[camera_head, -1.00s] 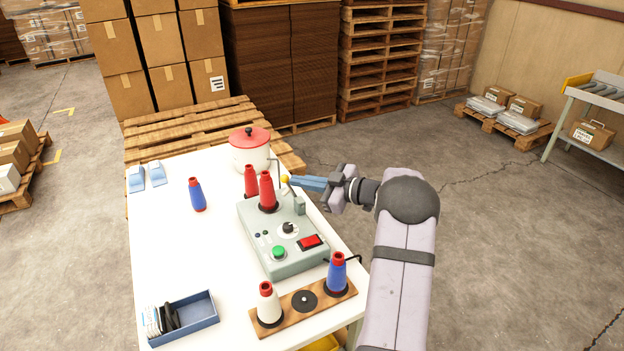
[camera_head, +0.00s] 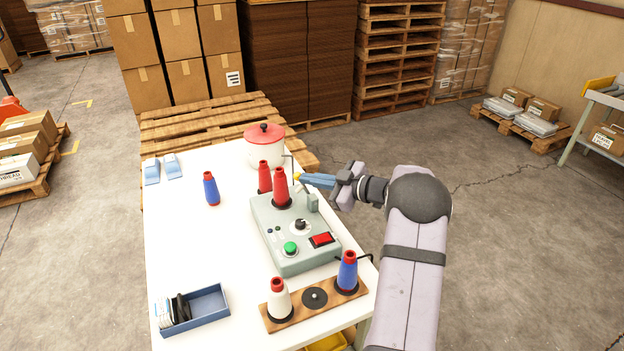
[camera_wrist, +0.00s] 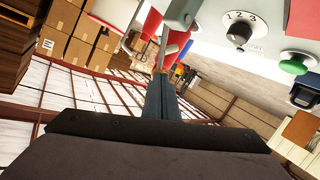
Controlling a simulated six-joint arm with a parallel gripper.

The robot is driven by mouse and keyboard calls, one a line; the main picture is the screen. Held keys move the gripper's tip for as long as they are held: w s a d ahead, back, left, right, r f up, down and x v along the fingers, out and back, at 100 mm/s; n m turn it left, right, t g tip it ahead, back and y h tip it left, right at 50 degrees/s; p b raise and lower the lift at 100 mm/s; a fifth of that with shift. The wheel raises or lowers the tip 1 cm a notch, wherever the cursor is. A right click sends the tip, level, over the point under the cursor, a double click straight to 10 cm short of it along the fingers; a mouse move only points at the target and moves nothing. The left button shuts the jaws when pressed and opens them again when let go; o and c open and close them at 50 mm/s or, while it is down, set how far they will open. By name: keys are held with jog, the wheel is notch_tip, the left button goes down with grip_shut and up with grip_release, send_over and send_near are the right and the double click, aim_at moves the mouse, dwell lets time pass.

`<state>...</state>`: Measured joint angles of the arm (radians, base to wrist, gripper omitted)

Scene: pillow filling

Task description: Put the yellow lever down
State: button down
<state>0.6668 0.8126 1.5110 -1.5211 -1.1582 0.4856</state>
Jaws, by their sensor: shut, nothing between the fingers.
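The grey machine (camera_head: 283,262) stands on the white table with a small grey bracket (camera_head: 313,203) at its far right corner. The yellow knob of the lever (camera_head: 298,176) shows just above and left of that bracket, right at my fingertips. My gripper (camera_head: 303,179) reaches in from the right with its blue fingers shut and nothing between them. In the wrist view the shut fingers (camera_wrist: 161,78) end at the lower end of a grey rod, where a bit of yellow shows. The fingertips partly hide the knob, and I cannot tell whether they touch it.
Two red cones (camera_head: 281,187) stand at the machine's far end, beside the lever. A red-lidded white pot (camera_head: 265,153) is behind them. A blue cone (camera_head: 211,189), a wooden cone stand (camera_head: 290,322) and a blue tray (camera_head: 210,317) are also on the table.

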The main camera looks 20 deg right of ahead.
jog(key=shift+a, duration=0.15)
jog(key=a+f+n+h+b, duration=0.1)
jog(key=a, duration=0.1)
jog(key=a+f+n+g+h+b, duration=0.1)
jog(key=a+n+h, duration=0.1)
jog(key=a+f+n+h, duration=0.1)
jog(key=a+n+h, duration=0.1)
jog(key=shift+f+g+b, duration=0.3)
jog(key=shift+b, duration=0.1)
jog(key=shift+a+f, duration=0.15)
jog(key=shift+f, duration=0.25)
dwell(0.6)
jog(key=shift+d+p, duration=0.35)
jog(key=shift+d, duration=0.4)
